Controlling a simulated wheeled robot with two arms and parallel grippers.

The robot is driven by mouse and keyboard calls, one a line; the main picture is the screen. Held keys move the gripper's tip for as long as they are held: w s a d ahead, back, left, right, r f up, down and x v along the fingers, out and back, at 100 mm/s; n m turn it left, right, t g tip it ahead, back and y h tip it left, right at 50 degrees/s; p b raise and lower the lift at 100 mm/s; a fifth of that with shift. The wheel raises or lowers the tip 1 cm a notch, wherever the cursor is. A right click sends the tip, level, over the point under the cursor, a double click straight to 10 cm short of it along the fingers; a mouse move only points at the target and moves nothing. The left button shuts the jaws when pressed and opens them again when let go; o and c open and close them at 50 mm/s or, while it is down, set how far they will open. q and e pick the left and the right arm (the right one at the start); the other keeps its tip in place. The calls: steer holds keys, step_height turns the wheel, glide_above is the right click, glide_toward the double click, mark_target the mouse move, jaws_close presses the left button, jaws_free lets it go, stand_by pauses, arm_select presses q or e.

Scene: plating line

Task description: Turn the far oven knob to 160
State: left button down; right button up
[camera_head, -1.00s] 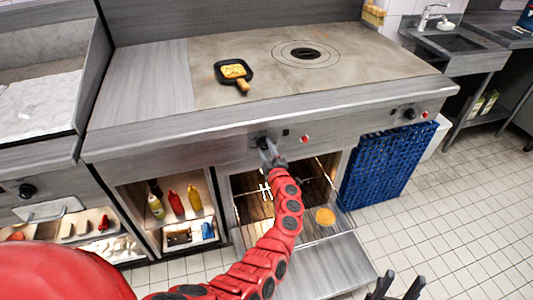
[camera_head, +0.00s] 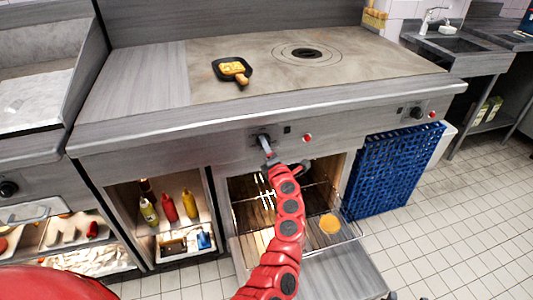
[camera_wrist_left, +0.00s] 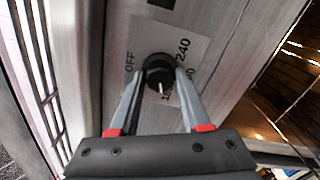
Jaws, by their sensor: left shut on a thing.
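The oven knob (camera_head: 262,140) is black and sits on the steel front panel above the open oven. In the left wrist view the knob (camera_wrist_left: 158,70) has a pale pointer line toward the picture's bottom. Its dial plate (camera_wrist_left: 195,50) reads OFF at left and 240 at upper right; another number low on the plate is partly hidden by a finger. My left gripper (camera_head: 265,146) is shut on this knob, one finger on each side, as the left wrist view (camera_wrist_left: 160,82) shows. Of my right gripper only a dark bit shows at the bottom edge of the head view.
Another black knob (camera_head: 417,113) is farther right on the panel. A black pan (camera_head: 220,73) with food stands on the cooktop. The oven below holds wire racks and a round orange item (camera_head: 330,223). A blue crate (camera_head: 390,170) leans at right; bottles (camera_head: 169,207) stand in the left cubby.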

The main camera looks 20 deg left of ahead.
arm_select(q)
steer(key=shift+a+r+n+b, duration=0.2)
steer(key=shift+r+n+b, duration=0.2)
steer(key=shift+n+b, duration=0.4)
steer(key=shift+r, duration=0.1)
steer(key=c, duration=0.5)
jaws_free()
steer(key=shift+o, duration=0.7)
steer(key=shift+r, duration=0.15)
steer(key=shift+w+d+f, duration=0.1)
steer(key=shift+w+f, duration=0.1)
steer(key=shift+f, duration=0.35)
steer(key=shift+s, duration=0.1)
